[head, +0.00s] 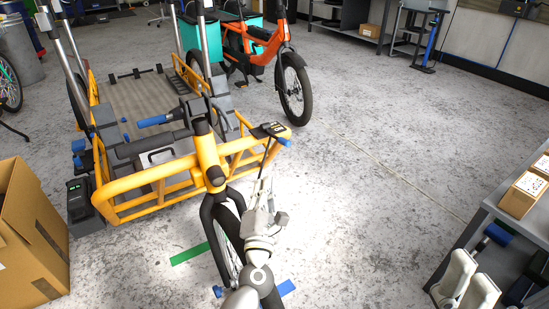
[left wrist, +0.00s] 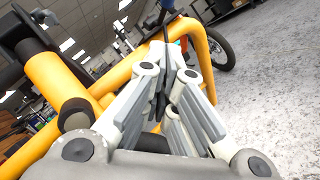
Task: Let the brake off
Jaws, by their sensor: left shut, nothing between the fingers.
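The yellow cargo bike (head: 207,165) stands in the middle of the head view, its handlebar turned across the frame. One blue grip (head: 154,121) is at left and another blue grip (head: 285,142) at right, beside a dark box with a display (head: 270,130). A thin dark lever (head: 267,155) hangs below the right grip; it also shows in the left wrist view (left wrist: 165,32). My left gripper (head: 263,185) is just below this lever, shut and empty. Its fingers (left wrist: 168,75) meet close to the lever; contact cannot be told.
A cardboard box (head: 30,225) stands at left. An orange bike (head: 270,55) stands behind. The floor between the yellow bike and the bench is clear.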

